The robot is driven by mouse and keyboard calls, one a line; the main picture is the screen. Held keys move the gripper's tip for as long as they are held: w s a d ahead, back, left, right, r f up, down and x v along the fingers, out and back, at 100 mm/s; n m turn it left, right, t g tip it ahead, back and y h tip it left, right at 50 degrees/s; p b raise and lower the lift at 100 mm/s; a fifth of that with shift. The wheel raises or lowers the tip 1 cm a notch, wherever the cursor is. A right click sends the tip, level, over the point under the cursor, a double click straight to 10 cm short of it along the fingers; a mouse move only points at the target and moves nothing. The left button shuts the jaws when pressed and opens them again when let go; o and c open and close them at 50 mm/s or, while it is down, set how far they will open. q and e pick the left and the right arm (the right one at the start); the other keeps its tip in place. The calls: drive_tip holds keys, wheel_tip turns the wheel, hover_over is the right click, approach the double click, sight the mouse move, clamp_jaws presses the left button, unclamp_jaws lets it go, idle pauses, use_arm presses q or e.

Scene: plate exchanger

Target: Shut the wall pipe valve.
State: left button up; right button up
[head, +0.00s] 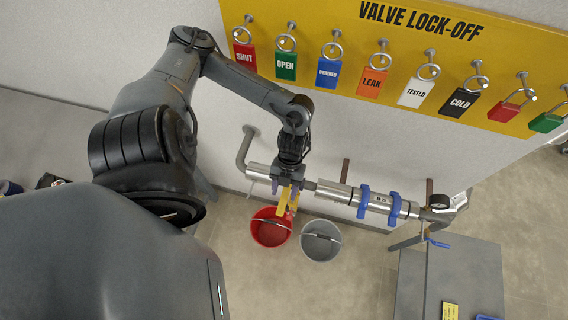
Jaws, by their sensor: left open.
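The wall pipe (336,190) runs along the wall from an elbow at the left to a gauge at the right. A yellow part (284,206), which looks like the valve's lever, hangs below the pipe's left stretch. My left gripper (286,188) is over the pipe at this part, pointing down. It is open, with its fingertips close to the yellow part; I cannot tell whether they touch. The gripper hides the valve body. My right gripper is not in view.
A red bucket (270,230) and a grey bucket (321,240) stand on the floor below. Blue clamps (363,201) ring the pipe. A blue lever (434,243) is below the gauge (439,201). A yellow lock-off board (455,40) with tags hangs above. A grey table (465,270) is lower right.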

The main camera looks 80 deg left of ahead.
use_arm(q)
drive_tip(key=shift+v, duration=2.65)
